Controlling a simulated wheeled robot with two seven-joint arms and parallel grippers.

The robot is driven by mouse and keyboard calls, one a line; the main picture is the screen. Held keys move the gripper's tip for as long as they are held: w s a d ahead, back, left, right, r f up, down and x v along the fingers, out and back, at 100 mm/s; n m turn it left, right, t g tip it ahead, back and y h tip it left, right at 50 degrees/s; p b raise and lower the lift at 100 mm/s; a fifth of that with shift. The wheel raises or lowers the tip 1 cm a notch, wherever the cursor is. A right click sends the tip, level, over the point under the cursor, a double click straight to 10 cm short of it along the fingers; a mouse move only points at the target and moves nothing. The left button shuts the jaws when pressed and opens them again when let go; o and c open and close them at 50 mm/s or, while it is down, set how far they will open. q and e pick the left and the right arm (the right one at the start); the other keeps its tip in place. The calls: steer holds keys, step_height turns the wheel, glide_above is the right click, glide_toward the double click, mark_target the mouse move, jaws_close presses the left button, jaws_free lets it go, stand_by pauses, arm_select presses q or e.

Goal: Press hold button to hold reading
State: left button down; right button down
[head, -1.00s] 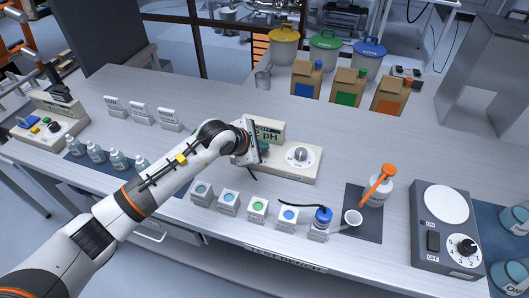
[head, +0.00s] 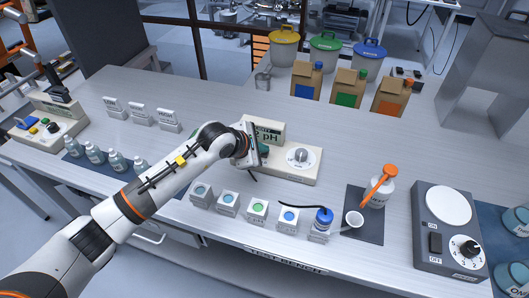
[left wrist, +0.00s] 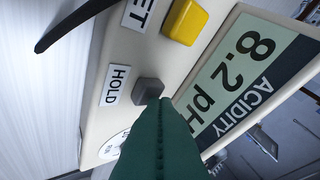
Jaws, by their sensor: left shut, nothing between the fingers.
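The acidity meter (head: 290,167) is a cream box on the bench, with a raised display and a dial. In the left wrist view its display (left wrist: 240,75) reads 8.2 pH. The grey hold button (left wrist: 148,91) sits beside its HOLD label (left wrist: 116,85), with a yellow button (left wrist: 185,21) further along the panel. My left gripper (head: 262,153) is at the meter's left part, hiding that part in the head view. Its green fingers (left wrist: 164,106) are shut and empty, tips right beside the grey button. I cannot tell whether they touch it. My right gripper is out of view.
A stirrer plate (head: 448,232) is at the right. Cartons (head: 348,88) and lidded tubs stand behind.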

arm_select(q)
steer(key=shift+f+b, duration=0.3)
steer(key=shift+f, duration=0.05)
steer(key=shift+r, duration=0.1)
stand_by(0.5)
steer(key=shift+r+p, duration=0.4)
steer(key=shift+r, duration=0.5)
steer(key=shift+r, duration=0.1)
step_height(320, 180, up, 5)
steer(key=shift+f+p, duration=0.1)
steer(key=shift+p, duration=1)
